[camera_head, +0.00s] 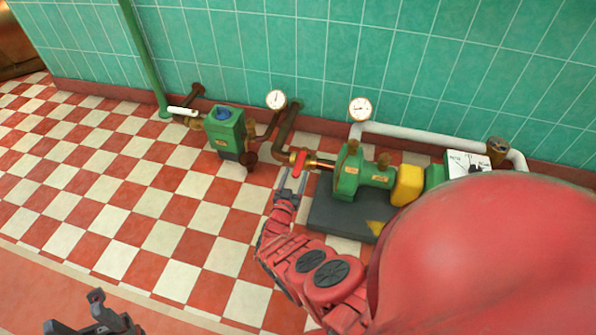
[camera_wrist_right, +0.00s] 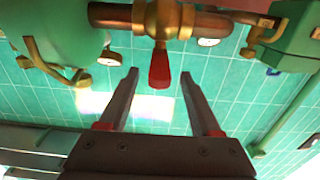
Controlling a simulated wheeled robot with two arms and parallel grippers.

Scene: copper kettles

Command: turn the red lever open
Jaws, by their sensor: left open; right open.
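The red lever (camera_head: 299,163) sits on a brass valve (camera_head: 313,160) in the pipe left of the green pump. In the right wrist view, the red lever (camera_wrist_right: 159,68) hangs from the brass valve body (camera_wrist_right: 165,18), between and beyond the fingertips. My right gripper (camera_head: 291,181) is open, just below the lever in the head view; its two fingers (camera_wrist_right: 158,75) stand apart on either side of the lever, with no clear contact. My left gripper (camera_head: 93,313) is at the bottom left of the head view, open and empty, far from the valve.
A green pump (camera_head: 362,175) with a yellow coupling (camera_head: 408,184) stands on a dark base (camera_head: 330,216). Gauges (camera_head: 360,109) stand near the tiled wall. The checkered floor (camera_head: 165,237) is clear.

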